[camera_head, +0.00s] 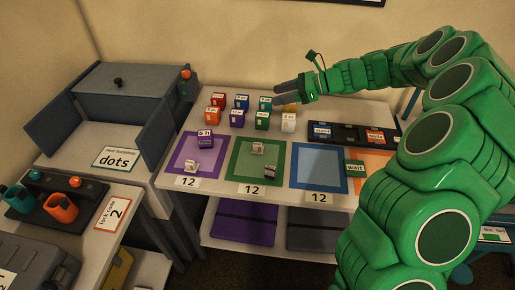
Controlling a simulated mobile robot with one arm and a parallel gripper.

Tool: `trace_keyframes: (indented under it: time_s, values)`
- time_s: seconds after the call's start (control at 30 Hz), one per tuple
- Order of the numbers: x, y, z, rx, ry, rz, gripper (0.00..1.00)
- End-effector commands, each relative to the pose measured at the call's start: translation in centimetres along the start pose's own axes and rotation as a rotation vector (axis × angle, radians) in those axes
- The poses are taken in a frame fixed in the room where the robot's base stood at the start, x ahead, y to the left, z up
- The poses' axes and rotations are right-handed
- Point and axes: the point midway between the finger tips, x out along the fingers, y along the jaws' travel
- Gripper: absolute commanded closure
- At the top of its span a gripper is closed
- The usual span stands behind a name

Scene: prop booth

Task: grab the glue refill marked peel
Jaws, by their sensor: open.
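Small labelled blocks stand in two rows on the white table; their print is too small to read, so I cannot tell which is marked peel. The back row has a red block (219,100), a blue block (241,101) and a teal block (265,103). The front row has an orange block (212,114), a purple block (237,118), a green block (262,121) and a white block (289,122). My gripper (279,96) is open at the right end of the back row, above the white block. A yellowish patch below its fingers is partly hidden.
Purple (174,158), green (234,172) and blue (318,184) mats line the table front, each by a "12" card; small blocks lie on the first two.

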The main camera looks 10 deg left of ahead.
Motion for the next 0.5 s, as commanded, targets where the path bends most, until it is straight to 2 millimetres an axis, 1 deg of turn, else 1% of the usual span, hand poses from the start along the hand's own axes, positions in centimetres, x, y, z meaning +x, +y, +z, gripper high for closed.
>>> trace_keyframes:
  time_s: [0.03,0.07,0.43,0.5]
  values:
    - [-0.3,0.2,0.2,0.012,-0.017,-0.009,0.47]
    - [-0.1,0.1,-0.2,0.013,-0.017,-0.009,0.47]
    - [2.2,0.1,-5.5,0.012,-0.012,-0.007,0.47]
    - [2.7,0.1,-6.8,0.012,-0.012,-0.008,0.47]
